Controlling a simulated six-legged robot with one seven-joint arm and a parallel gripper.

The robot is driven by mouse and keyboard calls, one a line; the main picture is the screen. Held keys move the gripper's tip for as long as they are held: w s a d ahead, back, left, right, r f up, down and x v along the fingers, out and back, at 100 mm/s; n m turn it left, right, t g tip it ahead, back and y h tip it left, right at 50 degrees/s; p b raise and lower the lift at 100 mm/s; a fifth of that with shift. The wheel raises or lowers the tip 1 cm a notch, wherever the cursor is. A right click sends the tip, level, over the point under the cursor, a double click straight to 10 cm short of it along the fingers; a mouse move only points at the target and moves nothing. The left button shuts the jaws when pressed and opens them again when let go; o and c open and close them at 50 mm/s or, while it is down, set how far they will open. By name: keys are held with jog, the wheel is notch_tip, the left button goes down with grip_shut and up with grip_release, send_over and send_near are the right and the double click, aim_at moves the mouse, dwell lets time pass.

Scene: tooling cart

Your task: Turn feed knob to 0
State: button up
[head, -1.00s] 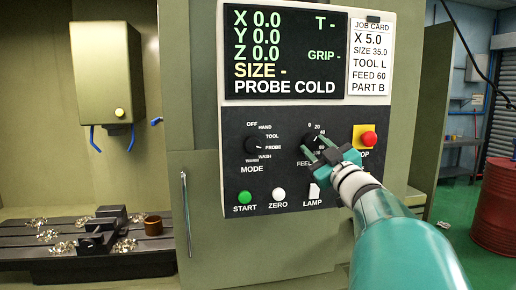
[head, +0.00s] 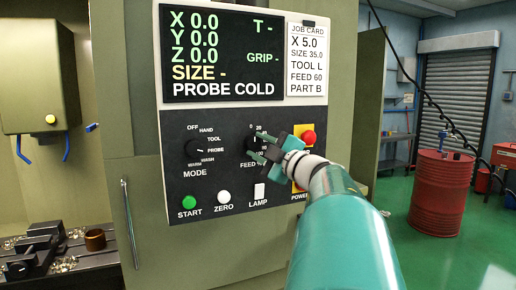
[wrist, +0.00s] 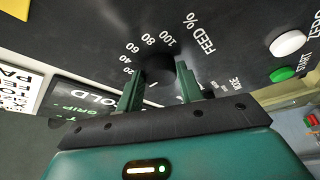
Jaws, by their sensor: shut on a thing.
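In the wrist view the knob (wrist: 160,70) sits between the two fingertips (wrist: 160,88), and the 0 label is hidden.
The mode knob (head: 199,149) is to the left. The green start button (head: 189,202), white zero button (head: 223,197) and lamp switch (head: 259,191) lie below. A red button (head: 308,138) on yellow is close to my wrist. A red barrel (head: 440,192) stands right.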

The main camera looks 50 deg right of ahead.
jog(key=o, duration=1)
jog(key=shift+w, duration=0.1)
jog(key=v, duration=1.4)
